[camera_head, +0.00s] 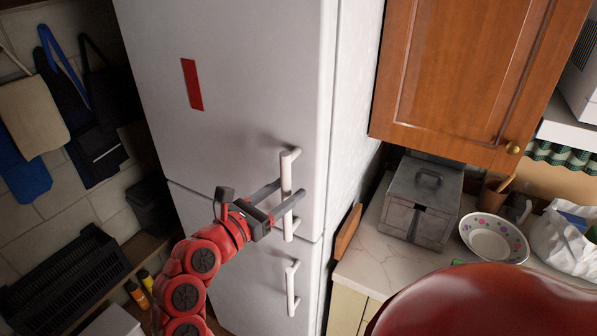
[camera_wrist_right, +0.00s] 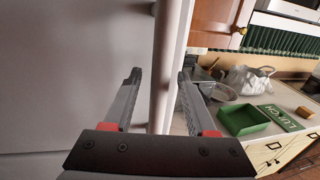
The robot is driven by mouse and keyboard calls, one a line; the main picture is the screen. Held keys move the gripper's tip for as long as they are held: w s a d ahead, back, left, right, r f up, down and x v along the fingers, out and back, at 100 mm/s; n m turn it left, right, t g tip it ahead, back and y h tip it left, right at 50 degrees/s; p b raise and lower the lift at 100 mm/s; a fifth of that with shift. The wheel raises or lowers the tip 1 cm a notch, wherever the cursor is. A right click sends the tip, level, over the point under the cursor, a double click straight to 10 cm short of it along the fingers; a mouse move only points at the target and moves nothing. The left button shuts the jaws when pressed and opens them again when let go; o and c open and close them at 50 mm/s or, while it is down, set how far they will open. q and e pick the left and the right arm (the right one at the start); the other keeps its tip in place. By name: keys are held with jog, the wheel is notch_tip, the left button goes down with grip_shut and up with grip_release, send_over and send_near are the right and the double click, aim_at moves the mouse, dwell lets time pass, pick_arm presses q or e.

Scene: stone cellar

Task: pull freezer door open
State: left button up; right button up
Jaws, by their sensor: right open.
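The tall white fridge-freezer has an upper door (camera_head: 235,90) and a lower door (camera_head: 245,270); both look closed. The upper door has a vertical white bar handle (camera_head: 287,165), and the lower door has a similar one (camera_head: 291,288). My right gripper (camera_head: 287,194) is open at the lower half of the upper handle, one finger on each side of the bar. In the right wrist view the handle (camera_wrist_right: 165,60) runs upright between the open fingers (camera_wrist_right: 160,85), with gaps visible on both sides. My left gripper is not in view.
A wooden cabinet (camera_head: 455,70) hangs to the right of the fridge. Below it, a counter (camera_head: 375,262) holds a grey metal box (camera_head: 420,200) and a dotted plate (camera_head: 494,240). A black crate (camera_head: 65,285) and bottles stand at the left, with bags hanging above.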

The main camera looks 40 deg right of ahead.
jog(key=shift+w+d, duration=0.1)
jog(key=shift+d, duration=0.3)
jog(key=shift+a, duration=0.2)
jog(key=shift+c, duration=0.4)
grip_shut()
jog(key=shift+d+r, duration=0.1)
dwell(0.5)
